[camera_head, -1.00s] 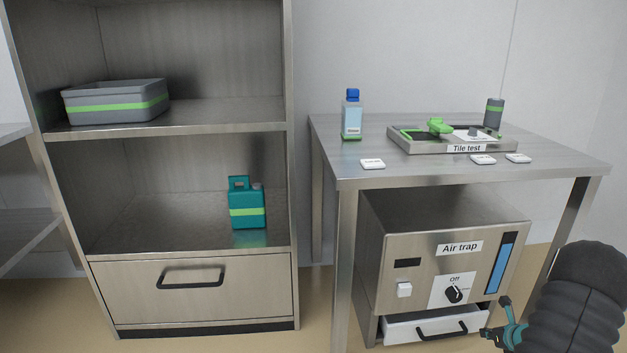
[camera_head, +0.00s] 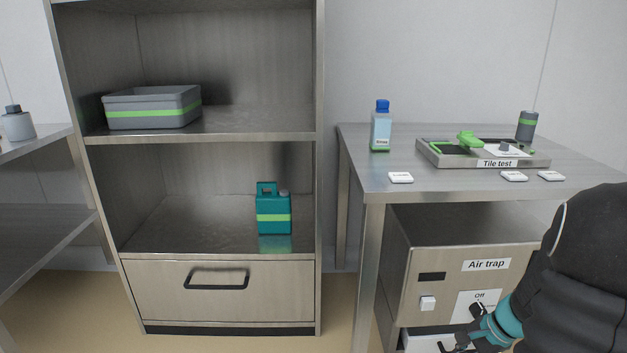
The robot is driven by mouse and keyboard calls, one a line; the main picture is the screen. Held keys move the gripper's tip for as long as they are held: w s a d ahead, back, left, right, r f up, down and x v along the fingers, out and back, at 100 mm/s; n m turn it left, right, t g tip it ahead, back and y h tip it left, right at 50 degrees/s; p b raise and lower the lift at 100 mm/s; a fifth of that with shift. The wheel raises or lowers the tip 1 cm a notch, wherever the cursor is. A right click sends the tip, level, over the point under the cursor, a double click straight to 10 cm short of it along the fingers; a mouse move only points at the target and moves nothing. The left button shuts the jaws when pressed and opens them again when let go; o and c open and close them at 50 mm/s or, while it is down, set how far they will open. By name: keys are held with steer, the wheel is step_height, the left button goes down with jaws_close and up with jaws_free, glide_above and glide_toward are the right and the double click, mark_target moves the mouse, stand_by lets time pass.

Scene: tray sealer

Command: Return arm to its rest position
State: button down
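My gripper (camera_head: 468,334) shows at the lower right, in front of the Air trap machine (camera_head: 472,248) under the table. My dark arm fills the right edge and hides the machine's right side and part of its dial panel. The gripper's dark fingers and teal part are small and partly overlapped by the arm, so I cannot tell whether they are open or shut. No held object shows at the fingers.
The steel table (camera_head: 450,185) carries a blue-capped bottle (camera_head: 381,130), a Tile test tray (camera_head: 485,161), a grey-green cylinder (camera_head: 526,126) and white labelled tags. The steel shelf (camera_head: 320,180) holds a grey bin (camera_head: 152,108) and teal canister (camera_head: 273,210). Floor (camera_head: 338,300) shows between shelf and table.

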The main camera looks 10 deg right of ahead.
steer(key=s+a+r+n+t+h+p, duration=0.1)
steer(key=s+a+r+n+p, duration=0.1)
steer(key=s+a+r+n, duration=0.2)
steer(key=s+a+r+n+t+h+p, duration=0.1)
steer(key=s+a+r+n, duration=0.3)
steer(key=a+r, duration=0.6)
steer(key=s+a+r+n+h+p, duration=0.2)
steer(key=s+a+r+n, duration=0.3)
steer(key=r, duration=0.9)
steer(key=a+n+p, duration=0.1)
steer(key=a+n, duration=0.1)
steer(key=shift+a+t+p, duration=0.3)
steer(key=shift+t+p, duration=0.05)
steer(key=shift+t, duration=0.05)
steer(key=shift+s, duration=0.1)
